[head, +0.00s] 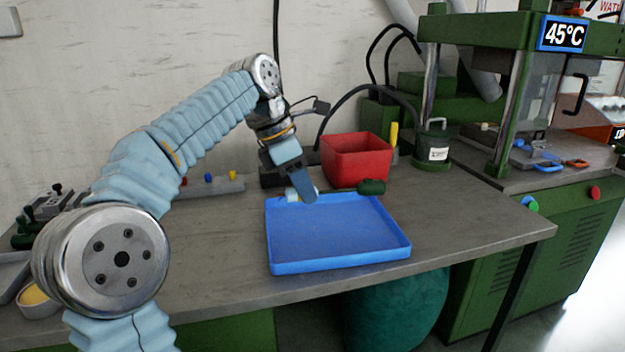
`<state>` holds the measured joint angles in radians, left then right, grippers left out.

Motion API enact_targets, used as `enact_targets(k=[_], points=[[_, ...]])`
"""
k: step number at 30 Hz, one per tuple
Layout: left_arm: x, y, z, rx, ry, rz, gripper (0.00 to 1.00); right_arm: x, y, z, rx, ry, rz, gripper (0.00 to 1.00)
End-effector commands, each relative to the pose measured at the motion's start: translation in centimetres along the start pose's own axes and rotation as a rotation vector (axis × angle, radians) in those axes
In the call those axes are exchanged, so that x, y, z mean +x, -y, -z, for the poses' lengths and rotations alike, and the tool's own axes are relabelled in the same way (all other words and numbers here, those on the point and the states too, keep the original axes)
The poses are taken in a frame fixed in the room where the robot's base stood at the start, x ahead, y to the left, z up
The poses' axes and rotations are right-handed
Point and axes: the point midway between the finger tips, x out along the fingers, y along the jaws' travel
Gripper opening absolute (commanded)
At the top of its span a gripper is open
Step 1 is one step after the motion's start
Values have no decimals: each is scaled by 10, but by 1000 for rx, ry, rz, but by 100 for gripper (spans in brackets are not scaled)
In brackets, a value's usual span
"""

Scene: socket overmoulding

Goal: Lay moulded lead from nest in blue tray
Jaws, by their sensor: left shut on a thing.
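The blue tray (340,265) lies on the grey table in front of me, and its floor looks bare. My left gripper (308,197) points down over the tray's back left edge. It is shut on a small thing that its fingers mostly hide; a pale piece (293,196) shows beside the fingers. A dark green rounded piece (371,187) shows at the tray's back edge, right of the gripper. I cannot tell whether it is joined to the held thing as the moulded lead. My right gripper is not in view. I cannot make out the nest clearly.
A red bin (357,158) stands close behind the tray, with a dark green canister (433,144) to its right. The green press (495,110) with a 45°C display (562,34) stands at the right. The table right of the tray is clear.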

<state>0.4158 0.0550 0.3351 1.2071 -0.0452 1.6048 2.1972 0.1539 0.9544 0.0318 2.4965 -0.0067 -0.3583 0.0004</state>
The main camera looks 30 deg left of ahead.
Motion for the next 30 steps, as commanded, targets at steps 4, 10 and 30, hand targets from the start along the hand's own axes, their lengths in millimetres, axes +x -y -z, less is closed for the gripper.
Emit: enact_targets(k=[4, 10, 30], points=[[0, 0, 0, 1, 0, 0, 0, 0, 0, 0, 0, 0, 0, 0], [6, 0, 1, 1, 3, 1, 0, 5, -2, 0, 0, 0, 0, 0], [62, 0, 25, 0, 2, 1, 0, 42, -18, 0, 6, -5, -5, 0]])
